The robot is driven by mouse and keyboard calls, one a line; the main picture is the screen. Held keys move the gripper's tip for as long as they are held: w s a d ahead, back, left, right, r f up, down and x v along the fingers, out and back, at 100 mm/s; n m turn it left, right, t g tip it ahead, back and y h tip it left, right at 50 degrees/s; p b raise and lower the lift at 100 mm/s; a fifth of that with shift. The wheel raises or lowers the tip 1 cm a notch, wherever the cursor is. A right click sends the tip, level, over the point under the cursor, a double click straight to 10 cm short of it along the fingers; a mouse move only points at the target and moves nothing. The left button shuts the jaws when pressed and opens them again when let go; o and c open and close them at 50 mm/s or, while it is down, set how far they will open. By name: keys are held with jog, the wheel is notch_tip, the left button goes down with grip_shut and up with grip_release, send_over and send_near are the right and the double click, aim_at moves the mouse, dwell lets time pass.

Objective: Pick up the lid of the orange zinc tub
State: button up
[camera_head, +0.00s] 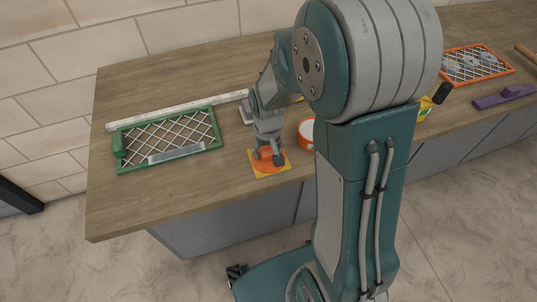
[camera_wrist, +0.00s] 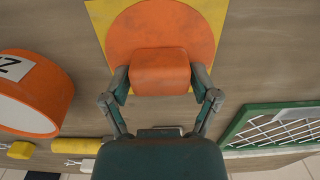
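The lid (camera_wrist: 200,50) of the orange tub is an orange disc with a raised orange block handle (camera_wrist: 160,70). It lies on a yellow square (camera_wrist: 97,15) near the counter's front edge; in the head view, the lid (camera_head: 263,166) is partly covered by my fingers. My gripper (camera_wrist: 160,80) points down over it, one finger on each side of the handle. Both fingers appear to touch the handle's sides. The orange tub (camera_head: 307,133) stands just right of my gripper, partly hidden by my arm; in the wrist view the tub (camera_wrist: 50,95) shows a white label with a Z.
A green-framed mesh panel (camera_head: 170,157) lies to the left, with a pale strip (camera_head: 170,111) behind it. An orange-framed mesh tray (camera_head: 490,75) and a purple tool (camera_head: 503,97) lie at the far right. A tiled wall closes the back. Bare counter (camera_head: 195,195) lies front left.

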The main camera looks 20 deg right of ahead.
jog(key=shift+c, duration=1)
